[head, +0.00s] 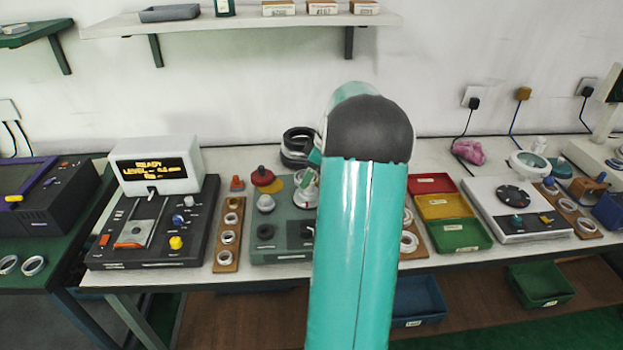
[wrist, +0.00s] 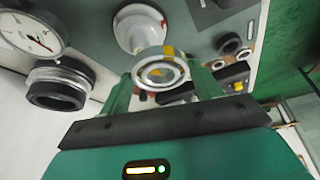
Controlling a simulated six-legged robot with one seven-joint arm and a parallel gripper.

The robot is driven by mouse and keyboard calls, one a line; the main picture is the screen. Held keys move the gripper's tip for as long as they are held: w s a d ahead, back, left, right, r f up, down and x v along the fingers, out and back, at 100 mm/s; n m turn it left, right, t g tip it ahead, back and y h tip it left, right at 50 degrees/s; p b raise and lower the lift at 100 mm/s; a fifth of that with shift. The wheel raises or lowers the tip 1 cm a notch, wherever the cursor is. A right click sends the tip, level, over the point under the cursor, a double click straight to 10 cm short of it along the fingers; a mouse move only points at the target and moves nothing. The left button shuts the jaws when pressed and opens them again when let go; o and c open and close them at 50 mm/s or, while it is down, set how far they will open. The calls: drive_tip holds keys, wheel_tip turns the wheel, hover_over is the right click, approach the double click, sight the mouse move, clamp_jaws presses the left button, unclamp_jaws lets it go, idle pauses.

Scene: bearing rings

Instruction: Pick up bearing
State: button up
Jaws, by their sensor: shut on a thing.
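In the wrist view, a silver bearing (wrist: 160,72) with a yellow mark on its rim sits between the green fingers of my gripper (wrist: 161,84). The gripper is shut on it, one finger on each side. A white, round, flared post (wrist: 139,27) stands just beyond the bearing; I cannot tell whether they touch. In the head view my teal arm hides the gripper and the held bearing. Other bearing rings lie on a wooden strip (head: 228,232) left of the arm, and more show on a strip just right of it (head: 408,242).
A dark machine with a lit display (head: 155,172) stands on the left of the bench. A grey-green fixture (head: 272,248) with knobs is beside my arm. Red, yellow and green trays (head: 461,236) and a white device (head: 515,209) stand right. A dial gauge (wrist: 30,33) is near the gripper.

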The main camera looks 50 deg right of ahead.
drive_tip(key=s+a+r, duration=0.5)
drive_tip(key=a+r, duration=0.5)
drive_tip(key=r, duration=0.1)
drive_tip(key=shift+r, duration=0.4)
idle(0.4)
drive_tip(key=shift+s, duration=0.15)
idle(0.4)
